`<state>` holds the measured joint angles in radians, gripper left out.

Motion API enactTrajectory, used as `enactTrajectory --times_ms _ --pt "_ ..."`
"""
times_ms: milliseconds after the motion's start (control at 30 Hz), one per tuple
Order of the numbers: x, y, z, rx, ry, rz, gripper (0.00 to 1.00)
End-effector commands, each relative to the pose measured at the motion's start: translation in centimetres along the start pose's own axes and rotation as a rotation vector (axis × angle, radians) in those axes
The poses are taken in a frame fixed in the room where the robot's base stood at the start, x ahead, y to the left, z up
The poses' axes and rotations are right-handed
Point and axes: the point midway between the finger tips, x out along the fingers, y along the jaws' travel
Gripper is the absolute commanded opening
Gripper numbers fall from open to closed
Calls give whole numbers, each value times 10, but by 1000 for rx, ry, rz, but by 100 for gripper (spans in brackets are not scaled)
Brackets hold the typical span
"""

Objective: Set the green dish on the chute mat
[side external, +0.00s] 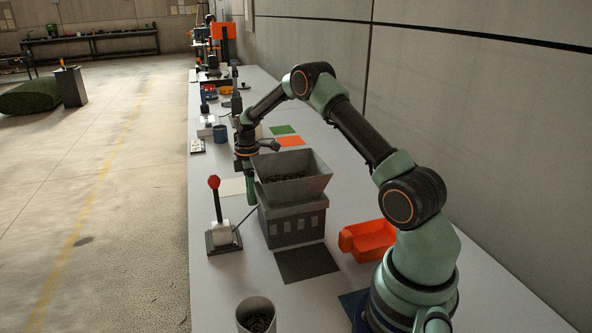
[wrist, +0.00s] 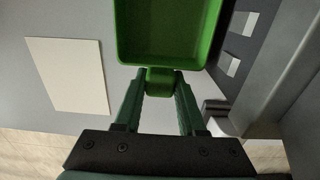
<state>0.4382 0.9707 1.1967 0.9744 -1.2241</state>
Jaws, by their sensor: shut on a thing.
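The green dish (wrist: 168,30) is in the wrist view, open side showing and empty as far as I see, its far end cut off by the top edge. My gripper (wrist: 160,80) is shut on the short tab at the dish's near end. In the side view my gripper (side external: 251,180) hangs left of the grey hopper machine (side external: 291,222); the dish is hard to make out there. A dark grey mat (side external: 306,263) lies bare at the machine's near foot, apparently the chute mat.
A white mat (side external: 232,187) lies left of my gripper. A red-knobbed lever (side external: 214,183) stands nearby. An orange tray (side external: 369,240) sits right of the dark mat, and a cup of dark bits (side external: 256,315) stands in front. Green and orange mats lie behind the machine.

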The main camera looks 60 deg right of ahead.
Motion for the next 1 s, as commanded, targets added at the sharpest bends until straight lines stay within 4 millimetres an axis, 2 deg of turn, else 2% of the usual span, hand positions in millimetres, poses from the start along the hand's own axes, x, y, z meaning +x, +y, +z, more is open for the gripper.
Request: enactTrajectory --times_ms 567,600,667,700,1000 --pt "5 0 0 0 0 0 0" --pt "5 0 0 0 0 1 47" --pt "5 0 0 0 0 1 70" --pt "5 0 0 0 0 1 74" --pt "4 0 0 0 0 0 74"
